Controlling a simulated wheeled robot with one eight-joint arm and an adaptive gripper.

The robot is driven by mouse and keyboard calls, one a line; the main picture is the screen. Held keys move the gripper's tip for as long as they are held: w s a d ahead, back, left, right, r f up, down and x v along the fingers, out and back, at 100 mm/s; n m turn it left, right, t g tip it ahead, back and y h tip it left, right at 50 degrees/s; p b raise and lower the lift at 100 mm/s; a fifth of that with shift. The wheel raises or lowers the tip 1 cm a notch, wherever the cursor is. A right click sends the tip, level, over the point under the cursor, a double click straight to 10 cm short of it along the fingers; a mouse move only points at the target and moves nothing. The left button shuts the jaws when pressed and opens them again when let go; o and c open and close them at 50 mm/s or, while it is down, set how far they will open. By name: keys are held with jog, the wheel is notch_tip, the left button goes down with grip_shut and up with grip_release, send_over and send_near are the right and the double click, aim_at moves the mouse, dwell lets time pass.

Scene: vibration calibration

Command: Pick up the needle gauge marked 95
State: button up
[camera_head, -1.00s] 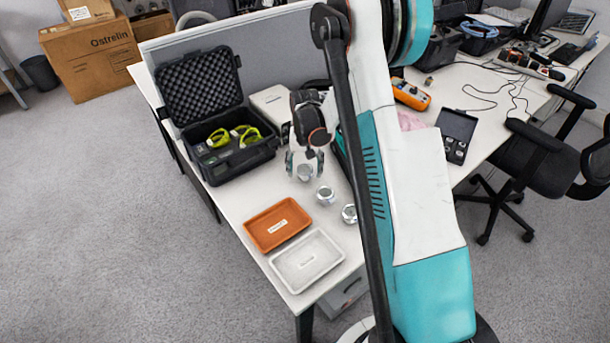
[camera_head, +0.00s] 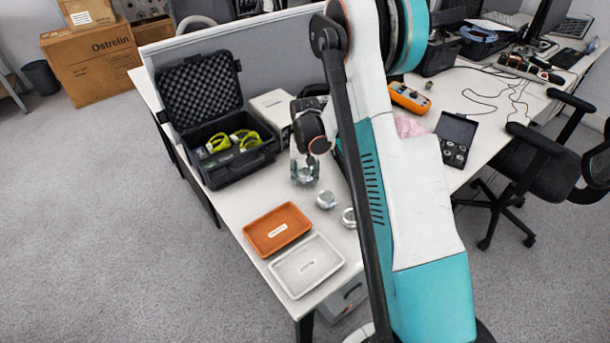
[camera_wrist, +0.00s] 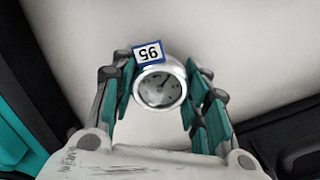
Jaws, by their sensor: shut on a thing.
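The needle gauge marked 95 (camera_wrist: 160,87) is a round silver gauge with a grey dial. Its blue-edged white tag reads 95, upside down in the wrist view. My gripper (camera_wrist: 158,92) has its teal-padded fingers on both sides of the gauge and is shut on it. In the head view my gripper (camera_head: 304,168) is low over the table, with the same gauge (camera_head: 305,176) between its fingertips. I cannot tell whether the gauge touches the table. Two other silver gauges stand nearer the front, one in the middle (camera_head: 326,200) and one at the right (camera_head: 349,217), partly behind my arm.
An orange tray (camera_head: 250,239) and a white tray (camera_head: 279,281) lie at the table's front. An open black case (camera_head: 222,181) with yellow-green items stands left of my gripper. A pale box (camera_head: 272,103) is behind. Bare tabletop (camera_head: 237,205) lies left of the gauges.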

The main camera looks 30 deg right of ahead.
notch_tip(320, 180, up, 20)
jog(key=p, duration=0.6)
notch_tip(320, 180, up, 4)
jog(key=p, duration=0.3)
send_over(305, 171)
jog(key=shift+f, duration=0.1)
